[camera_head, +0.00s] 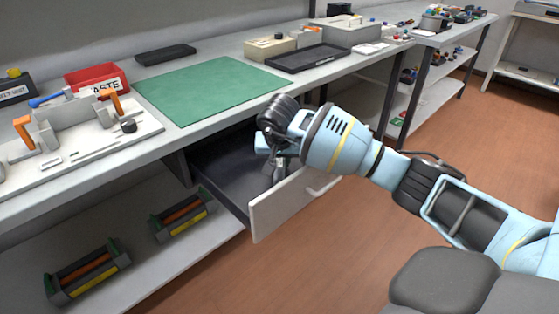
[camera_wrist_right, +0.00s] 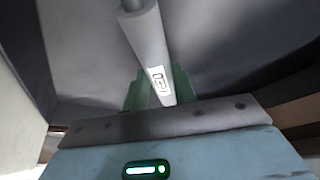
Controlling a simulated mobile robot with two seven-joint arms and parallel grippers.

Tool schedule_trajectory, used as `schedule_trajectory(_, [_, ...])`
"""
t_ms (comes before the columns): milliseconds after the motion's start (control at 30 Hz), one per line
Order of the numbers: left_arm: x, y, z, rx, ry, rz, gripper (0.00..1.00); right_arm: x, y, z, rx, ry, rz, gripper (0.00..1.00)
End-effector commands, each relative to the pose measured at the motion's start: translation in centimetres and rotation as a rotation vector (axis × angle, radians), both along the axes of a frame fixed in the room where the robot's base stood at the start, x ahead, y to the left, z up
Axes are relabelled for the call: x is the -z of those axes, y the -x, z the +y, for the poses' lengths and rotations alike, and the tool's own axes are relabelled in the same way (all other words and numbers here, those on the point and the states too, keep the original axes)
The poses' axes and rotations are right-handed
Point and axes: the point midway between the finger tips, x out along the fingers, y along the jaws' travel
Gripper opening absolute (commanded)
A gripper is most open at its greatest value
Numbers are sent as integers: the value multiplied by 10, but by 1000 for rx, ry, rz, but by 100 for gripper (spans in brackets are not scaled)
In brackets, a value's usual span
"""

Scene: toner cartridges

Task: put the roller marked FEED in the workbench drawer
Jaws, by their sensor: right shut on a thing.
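The workbench drawer (camera_head: 228,172) is pulled open below the bench top, with its white front panel (camera_head: 284,206) and handle facing the floor side. My right gripper (camera_head: 279,160) points down over the drawer opening. In the right wrist view it is shut on a pale grey roller (camera_wrist_right: 147,38), whose white label (camera_wrist_right: 158,80) has dark letters too small to read surely. In the head view the roller (camera_head: 279,174) is mostly hidden by the gripper. I cannot tell whether it touches the drawer floor. My left gripper is out of view.
A green mat (camera_head: 208,88) lies on the bench above the drawer. A red bin (camera_head: 96,80) and a white fixture with orange clamps (camera_head: 75,131) stand to the left. Two cartridges (camera_head: 88,272) rest on the lower shelf.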

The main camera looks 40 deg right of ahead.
Motion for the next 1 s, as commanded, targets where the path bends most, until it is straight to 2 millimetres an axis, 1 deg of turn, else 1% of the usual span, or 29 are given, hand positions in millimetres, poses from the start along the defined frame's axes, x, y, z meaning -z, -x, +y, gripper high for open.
schedule_trajectory(167, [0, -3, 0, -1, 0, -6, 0, 3, 0, 0, 0, 1, 1, 2])
schedule_trajectory(200, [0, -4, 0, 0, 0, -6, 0, 3, 0, 0, 1, 1, 1, 29])
schedule_trajectory(333, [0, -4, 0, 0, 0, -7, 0, 3, 0, 0, 0, 1, 1, 46])
schedule_trajectory(367, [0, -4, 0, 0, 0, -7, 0, 3, 0, 0, 0, 1, 1, 48])
schedule_trajectory(633, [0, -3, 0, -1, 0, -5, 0, 2, 0, 0, 0, 1, 1, 48])
schedule_trajectory(733, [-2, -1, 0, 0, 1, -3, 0, -4, 0, 1, 0, 0, -1, 48])
schedule_trajectory(867, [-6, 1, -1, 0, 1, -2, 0, -21, 5, 4, -1, 1, -4, 48])
schedule_trajectory(1000, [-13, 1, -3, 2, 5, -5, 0, -47, 13, 11, -1, 1, -6, 48])
